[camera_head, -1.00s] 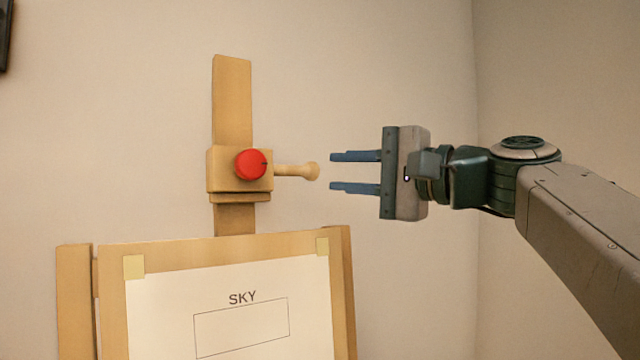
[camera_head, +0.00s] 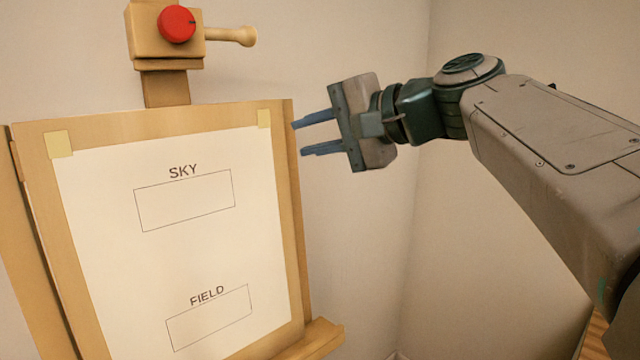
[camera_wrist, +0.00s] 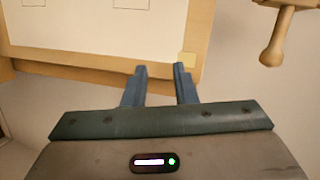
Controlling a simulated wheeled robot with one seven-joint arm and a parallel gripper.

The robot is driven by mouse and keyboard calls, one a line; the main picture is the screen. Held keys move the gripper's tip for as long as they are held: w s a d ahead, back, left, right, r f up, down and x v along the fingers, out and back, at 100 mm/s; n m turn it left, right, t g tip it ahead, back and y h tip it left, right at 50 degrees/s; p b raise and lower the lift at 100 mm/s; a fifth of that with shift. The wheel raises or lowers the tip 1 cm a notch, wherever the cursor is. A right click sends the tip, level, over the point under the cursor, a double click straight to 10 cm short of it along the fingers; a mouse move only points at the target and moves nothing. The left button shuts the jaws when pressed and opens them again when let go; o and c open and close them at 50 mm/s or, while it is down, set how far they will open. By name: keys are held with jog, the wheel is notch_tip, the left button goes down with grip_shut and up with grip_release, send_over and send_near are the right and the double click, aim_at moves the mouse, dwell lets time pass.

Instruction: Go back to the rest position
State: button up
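My gripper (camera_head: 318,136) is right of the easel's upper right edge in the head view, its two blue fingers apart with nothing between them. In the wrist view the fingers (camera_wrist: 160,72) are also apart and empty, pointing toward the board's edge. The wooden easel (camera_head: 285,200) holds a white sheet (camera_head: 110,220) with outlined boxes labelled SKY and FIELD. Above it is the easel's clamp block with a red knob (camera_head: 177,24) and a wooden handle (camera_head: 235,36). The handle also shows in the wrist view (camera_wrist: 277,45), apart from my fingers.
Yellow tape (camera_head: 58,144) holds the sheet's upper corners. The easel's ledge (camera_head: 318,338) juts out at the lower right. A plain wall stands behind, with a corner right of the easel. A wooden surface (camera_head: 596,340) shows at the lower right edge.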

jog(key=s+d+f+n+g+h, duration=0.1)
jog(key=s+d+f+h, duration=0.3)
jog(key=f, duration=0.8)
jog(key=s+d+f+n+g+h, duration=0.2)
jog(key=s+d+f+h, duration=0.2)
jog(key=f, duration=0.9)
jog(key=s+d+f+n+g+h, duration=0.2)
jog(key=s+d+f+h, duration=0.2)
jog(key=s+d+f, duration=0.4)
notch_tip(320, 180, down, 5)
jog(key=shift+r+n, duration=0.1)
jog(key=shift+n, duration=0.2)
jog(key=shift+o, duration=1.2)
jog(key=shift+a, duration=0.1)
